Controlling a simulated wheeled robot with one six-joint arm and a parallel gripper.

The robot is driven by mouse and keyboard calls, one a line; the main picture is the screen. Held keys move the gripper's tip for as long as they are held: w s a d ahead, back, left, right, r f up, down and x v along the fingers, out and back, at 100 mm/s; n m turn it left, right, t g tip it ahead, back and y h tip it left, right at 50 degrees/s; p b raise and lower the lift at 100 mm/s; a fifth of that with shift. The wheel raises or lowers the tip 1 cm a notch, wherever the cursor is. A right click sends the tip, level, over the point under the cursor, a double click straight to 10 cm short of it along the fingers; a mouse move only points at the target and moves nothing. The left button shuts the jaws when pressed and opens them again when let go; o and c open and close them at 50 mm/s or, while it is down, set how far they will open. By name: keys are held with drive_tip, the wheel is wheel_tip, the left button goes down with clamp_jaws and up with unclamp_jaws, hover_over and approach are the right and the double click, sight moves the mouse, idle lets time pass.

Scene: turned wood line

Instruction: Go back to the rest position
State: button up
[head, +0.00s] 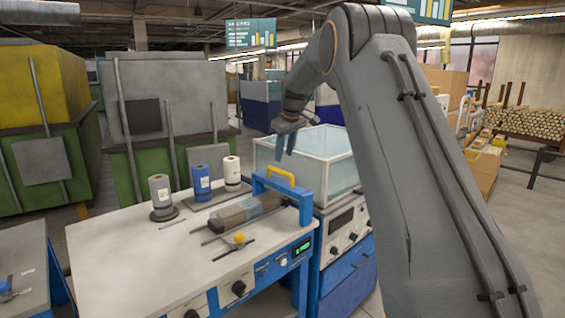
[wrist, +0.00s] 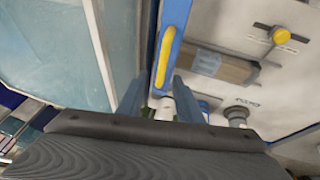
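My gripper (head: 286,151) hangs in the air at the end of my raised grey arm, in front of the clear-sided box and above the back right of the white bench. Its two fingers point down and stand apart. In the wrist view my gripper (wrist: 158,80) shows both blue-grey fingers spread, with nothing held between them. A white spool (wrist: 165,108) shows beyond the gap, well away from the fingers.
The white bench (head: 120,240) carries several spools, a blue frame with a yellow handle (head: 280,174), and a small tool with a yellow knob (head: 238,238). The clear-sided box (head: 330,175) stands close behind my gripper. Green machines (head: 190,150) stand at left.

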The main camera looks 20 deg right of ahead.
drive_tip(key=shift+s+r, duration=0.15)
drive_tip(key=shift+r, duration=0.1)
drive_tip(key=shift+s, duration=0.1)
drive_tip(key=s+a+f+m+g, duration=0.1)
drive_tip(key=s+f, duration=0.5)
drive_tip(key=s, duration=1)
drive_tip(key=s+a+f+m+g, duration=0.2)
drive_tip(key=s+a+f, duration=0.3)
drive_tip(key=s, duration=1.1)
drive_tip(key=s+a+f+m+g, duration=0.1)
drive_tip(key=s+f, duration=0.7)
drive_tip(key=s, duration=0.8)
drive_tip(key=shift+a+m, duration=0.9)
drive_tip(key=shift+a, duration=0.05)
